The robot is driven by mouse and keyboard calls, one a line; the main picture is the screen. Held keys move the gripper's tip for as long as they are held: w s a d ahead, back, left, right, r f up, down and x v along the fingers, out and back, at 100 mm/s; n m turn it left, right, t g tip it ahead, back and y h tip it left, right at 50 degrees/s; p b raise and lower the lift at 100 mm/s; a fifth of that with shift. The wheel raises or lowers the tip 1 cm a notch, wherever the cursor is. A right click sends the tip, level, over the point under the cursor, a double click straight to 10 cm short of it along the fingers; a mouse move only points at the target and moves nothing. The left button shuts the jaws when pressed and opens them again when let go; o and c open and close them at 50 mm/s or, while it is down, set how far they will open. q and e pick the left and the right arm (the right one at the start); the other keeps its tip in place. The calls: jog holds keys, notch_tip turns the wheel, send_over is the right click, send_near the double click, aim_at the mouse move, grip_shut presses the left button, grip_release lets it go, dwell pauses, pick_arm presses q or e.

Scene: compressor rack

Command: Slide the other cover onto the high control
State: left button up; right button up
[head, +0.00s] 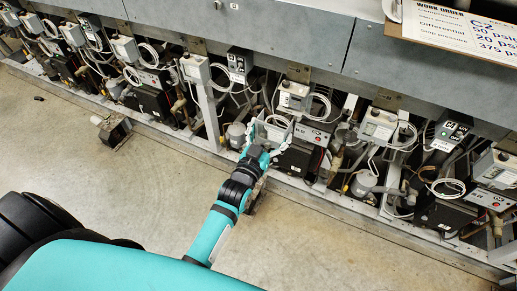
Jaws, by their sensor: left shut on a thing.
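My left gripper (272,130) reaches up to the rack at the middle of the head view. It is shut on a light grey piece that looks like a cover (271,131), and its fingers partly hide it. The cover is in front of the lower parts of one compressor bay. A light grey control box (293,95) sits just above and right of the gripper. Whether the cover touches anything cannot be told. Another light grey control box (379,124) is farther right. Which control is the high one cannot be read. My right gripper is not in view.
Compressors, hoses and pipes fill the rack under a grey metal beam (290,33). A work order sheet (455,22) lies at the top right. The floor in front (150,185) is mostly clear.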

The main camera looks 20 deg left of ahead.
pick_arm(q)
jog(key=b, duration=0.2)
send_near(290, 101)
jog(key=w+b, duration=0.2)
jog(key=b, duration=0.1)
jog(key=shift+w, duration=0.4)
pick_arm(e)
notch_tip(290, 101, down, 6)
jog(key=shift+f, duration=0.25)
pick_arm(q)
jog(key=shift+r, duration=0.1)
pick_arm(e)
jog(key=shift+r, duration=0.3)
pick_arm(q)
jog(key=shift+w, duration=0.15)
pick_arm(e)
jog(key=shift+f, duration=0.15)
pick_arm(q)
jog(key=shift+w+b, duration=0.85)
jog(key=shift+w, duration=0.85)
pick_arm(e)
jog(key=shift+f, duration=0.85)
pick_arm(q)
jog(key=shift+w, duration=0.15)
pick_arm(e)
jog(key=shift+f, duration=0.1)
